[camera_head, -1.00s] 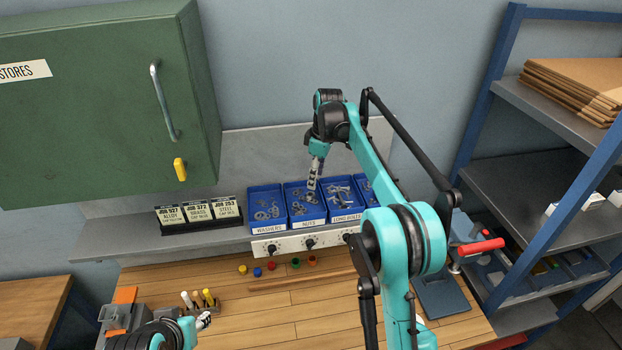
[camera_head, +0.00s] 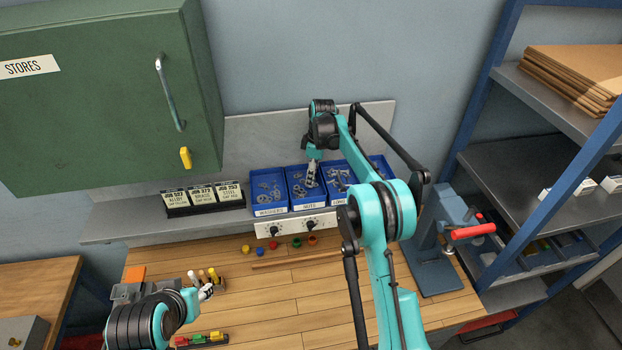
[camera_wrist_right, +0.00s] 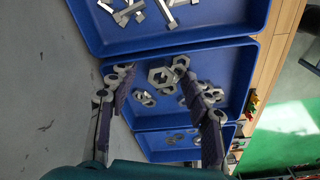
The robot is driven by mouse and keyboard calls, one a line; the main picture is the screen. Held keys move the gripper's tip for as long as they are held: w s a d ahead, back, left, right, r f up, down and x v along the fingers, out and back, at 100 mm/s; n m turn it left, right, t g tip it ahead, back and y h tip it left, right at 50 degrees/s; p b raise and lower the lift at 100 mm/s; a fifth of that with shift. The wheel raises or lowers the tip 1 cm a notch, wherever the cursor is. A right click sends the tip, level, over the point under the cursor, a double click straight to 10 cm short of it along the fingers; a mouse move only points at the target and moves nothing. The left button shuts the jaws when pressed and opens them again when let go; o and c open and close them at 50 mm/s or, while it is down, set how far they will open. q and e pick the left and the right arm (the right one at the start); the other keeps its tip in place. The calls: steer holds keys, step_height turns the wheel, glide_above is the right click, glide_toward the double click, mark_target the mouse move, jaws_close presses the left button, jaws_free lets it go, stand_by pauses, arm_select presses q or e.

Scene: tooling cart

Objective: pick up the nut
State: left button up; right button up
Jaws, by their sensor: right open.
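Several silver hex nuts lie loose in the blue bin labelled NUTS (camera_head: 309,207); in the right wrist view that bin (camera_wrist_right: 235,65) is the middle one. A larger nut (camera_wrist_right: 160,76) lies between the fingertips in that view. My right gripper (camera_head: 312,177) points down into the nuts bin. In the wrist view its fingers (camera_wrist_right: 157,80) are spread on either side of the nuts, open and empty. My left gripper (camera_head: 206,292) hangs over the bench at the lower left, small and partly hidden by its arm, so its jaws are unclear.
The washers bin (camera_head: 270,211) stands left of the nuts and the long-bolts bin (camera_head: 341,200) right, walls close together. A knobbed panel (camera_head: 290,228) is below. Job cards (camera_head: 203,196) stand left on the shelf. A green cabinet (camera_head: 90,90) hangs above left.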

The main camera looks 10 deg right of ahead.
jaws_close()
steer(key=shift+r, duration=0.1)
